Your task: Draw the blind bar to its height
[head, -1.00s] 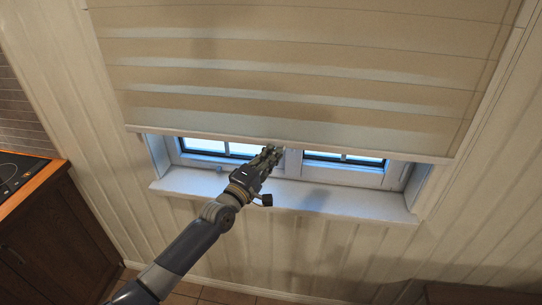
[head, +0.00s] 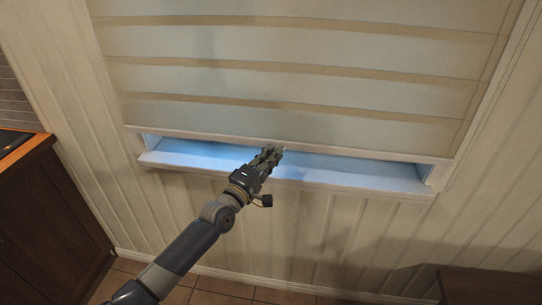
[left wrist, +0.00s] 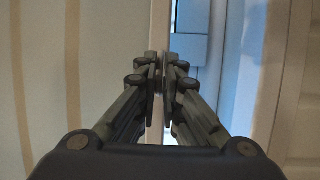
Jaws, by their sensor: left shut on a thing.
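The blind bar (head: 380,155) is the pale strip along the lower edge of the beige striped blind (head: 300,85). It hangs a little above the window sill (head: 345,178) in the head view. My left gripper (head: 272,154) is shut on the bar near its middle. In the left wrist view the bar (left wrist: 160,25) runs upright between the fingertips of my left gripper (left wrist: 161,75). The fingers hide the gripped part of the bar. My right gripper is not in view.
A dark wooden cabinet (head: 50,215) with a hob on top stands at the left. A brown piece of furniture (head: 490,285) shows at the lower right. Panelled wall (head: 330,235) lies below the sill, with clear tiled floor (head: 215,290) at the bottom.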

